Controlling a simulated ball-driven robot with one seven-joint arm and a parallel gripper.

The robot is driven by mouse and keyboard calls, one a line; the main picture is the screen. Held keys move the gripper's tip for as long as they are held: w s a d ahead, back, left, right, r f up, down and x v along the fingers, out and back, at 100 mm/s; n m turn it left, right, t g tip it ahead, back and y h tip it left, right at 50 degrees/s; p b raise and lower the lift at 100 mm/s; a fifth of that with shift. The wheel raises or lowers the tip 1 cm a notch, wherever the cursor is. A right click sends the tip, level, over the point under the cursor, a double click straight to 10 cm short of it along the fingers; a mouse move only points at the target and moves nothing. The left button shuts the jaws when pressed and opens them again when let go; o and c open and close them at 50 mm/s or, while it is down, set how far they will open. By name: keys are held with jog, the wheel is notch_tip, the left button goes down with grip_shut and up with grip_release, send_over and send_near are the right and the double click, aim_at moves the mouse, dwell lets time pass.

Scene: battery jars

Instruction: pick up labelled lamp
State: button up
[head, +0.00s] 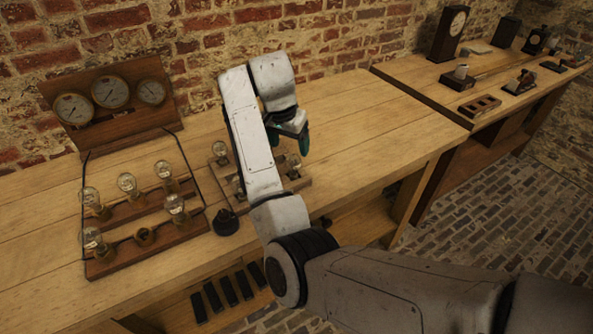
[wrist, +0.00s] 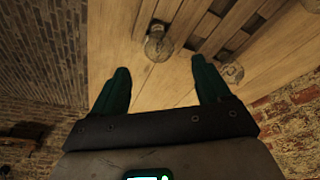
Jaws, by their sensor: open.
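My gripper (head: 289,140) is open and empty above a wooden tray (head: 303,184) on the bench. In the wrist view its two green fingers (wrist: 160,66) are apart. A clear glass lamp (wrist: 158,46) shows just beyond the fingertips, between them in the picture. A second lamp (wrist: 231,72) is beyond the right finger. In the head view a lamp (head: 293,160) shows below my gripper, and another (head: 220,150) is at the tray's left. My arm hides much of the tray. I cannot make out a label on any lamp.
A wooden rack (head: 118,262) holds several lamps in sockets, with one or more sockets empty. A gauge panel (head: 165,118) stands behind it. A dark round object (head: 225,222) is by the tray. The bench (head: 375,120) is clear to the right.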

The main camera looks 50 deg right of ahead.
aim_at(294, 157)
jog(key=shift+d+p+x, duration=0.15)
jog(key=shift+x, duration=1.8)
jog(key=shift+d+p+x, duration=0.15)
jog(key=shift+x, duration=1.8)
jog(key=shift+c, duration=0.3)
jog(key=c, duration=1.1)
jog(key=shift+c, duration=0.2)
jog(key=shift+r, duration=0.15)
